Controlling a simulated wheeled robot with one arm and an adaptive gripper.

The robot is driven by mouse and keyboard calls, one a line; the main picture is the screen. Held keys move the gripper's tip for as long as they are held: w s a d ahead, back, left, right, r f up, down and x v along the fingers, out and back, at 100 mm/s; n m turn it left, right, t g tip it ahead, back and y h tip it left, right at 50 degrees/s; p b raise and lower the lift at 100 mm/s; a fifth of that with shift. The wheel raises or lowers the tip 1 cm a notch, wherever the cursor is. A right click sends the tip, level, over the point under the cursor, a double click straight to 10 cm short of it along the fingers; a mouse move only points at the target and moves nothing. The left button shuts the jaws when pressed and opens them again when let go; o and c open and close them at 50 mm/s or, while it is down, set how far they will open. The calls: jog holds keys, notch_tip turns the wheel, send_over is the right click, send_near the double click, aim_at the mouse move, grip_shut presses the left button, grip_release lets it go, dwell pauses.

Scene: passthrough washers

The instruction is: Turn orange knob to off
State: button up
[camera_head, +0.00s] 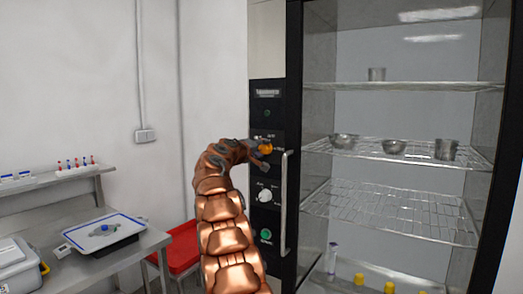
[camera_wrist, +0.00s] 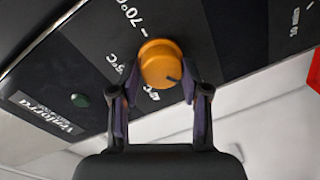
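The orange knob (camera_head: 266,148) sits on the black control panel of a tall glass-fronted cabinet, with the end of my arm right beside it. In the wrist view the orange knob (camera_wrist: 160,63) lies between my gripper's fingertips, its dark pointer mark toward the lower right. Printed temperature labels, one reading -70°C, stand next to it. My gripper (camera_wrist: 160,85) has its two fingers apart, one on each side of the knob. The right finger looks very close to the knob; I cannot tell whether either finger touches it. In the head view my gripper (camera_head: 266,157) partly covers the panel.
A white knob (camera_head: 265,196) and a green button (camera_head: 266,235) sit lower on the panel. A vertical door handle (camera_head: 284,203) stands just right of them. Metal bowls rest on wire shelves (camera_head: 400,152) behind the glass. A steel bench (camera_head: 150,240) and red stool (camera_head: 183,247) are at left.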

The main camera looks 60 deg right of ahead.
jog(key=o, duration=0.3)
jog(key=shift+o, duration=0.2)
jog(key=shift+a, duration=0.1)
jog(key=a, duration=1.1)
jog(key=shift+s+a+r, duration=0.4)
dwell(0.5)
jog(key=s+a+f+y, duration=0.3)
jog(key=s+a+f, duration=0.2)
jog(key=a+f, duration=0.4)
jog(key=s+a+f+n+y, duration=0.1)
jog(key=s+a+f+y, duration=0.4)
jog(key=a, duration=0.6)
jog(key=s+a+f+y, duration=0.2)
jog(key=s+a+f, duration=0.3)
jog(key=a+f, duration=0.45)
jog(key=s+a+f+n+g+y, duration=0.1)
jog(key=s+a+f+y, duration=0.2)
jog(key=s+a, duration=0.6)
jog(key=s+a+f+n+g+y, duration=0.2)
jog(key=s+a+f, duration=0.6)
jog(key=a, duration=0.8)
jog(key=shift+s+f+y, duration=0.15)
jog(key=shift+s+y, duration=0.8)
jog(key=shift+y, duration=0.15)
